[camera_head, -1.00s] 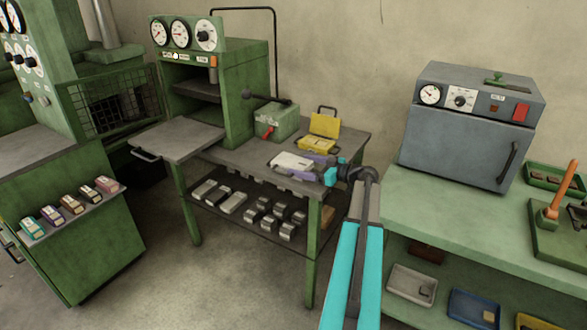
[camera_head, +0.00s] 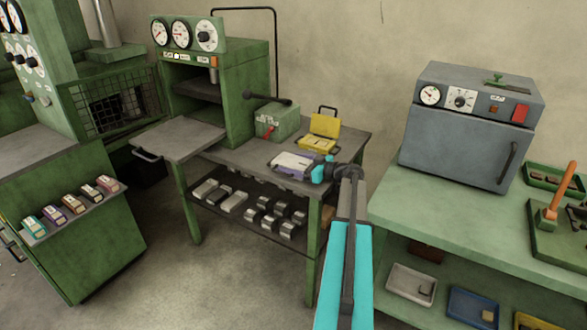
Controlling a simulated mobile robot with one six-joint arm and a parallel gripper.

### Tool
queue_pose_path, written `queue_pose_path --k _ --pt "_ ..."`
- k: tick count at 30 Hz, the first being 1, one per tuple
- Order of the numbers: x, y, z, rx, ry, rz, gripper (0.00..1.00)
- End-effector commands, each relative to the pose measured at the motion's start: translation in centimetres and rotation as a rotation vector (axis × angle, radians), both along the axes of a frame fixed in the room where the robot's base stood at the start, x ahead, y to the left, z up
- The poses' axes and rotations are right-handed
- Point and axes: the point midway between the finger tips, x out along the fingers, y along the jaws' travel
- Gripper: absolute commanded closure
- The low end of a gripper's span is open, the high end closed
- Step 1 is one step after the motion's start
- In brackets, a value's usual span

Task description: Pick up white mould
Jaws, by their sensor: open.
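The white mould (camera_head: 292,163) lies flat near the front of the green table's grey top (camera_head: 235,155). My gripper (camera_head: 296,165) is at the mould, reaching in from the right, with its cyan wrist part (camera_head: 318,174) just right of it. Its pale purple fingers are open and appear to lie along the far and near sides of the mould. The mould's right end is partly hidden by the gripper. I cannot tell whether the fingers touch it.
A green box with a red handle (camera_head: 277,122) is behind left, beside the green press (camera_head: 232,90). Metal blocks (camera_head: 232,202) fill the shelf below. A grey oven (camera_head: 470,130) stands on the right bench.

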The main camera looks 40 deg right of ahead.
Motion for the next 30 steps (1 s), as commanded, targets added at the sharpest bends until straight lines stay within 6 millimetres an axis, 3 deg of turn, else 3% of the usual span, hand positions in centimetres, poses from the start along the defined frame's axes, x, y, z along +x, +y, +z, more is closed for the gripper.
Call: queue_pose_path --k 9,22,30 --pt "-0.06 -0.05 0.02 0.0 0.0 -0.001 0.2" --pt "-0.09 -0.08 0.03 0.0 0.0 -0.001 0.92" --pt "-0.08 -0.11 0.41 0.001 -0.006 -0.002 0.92"
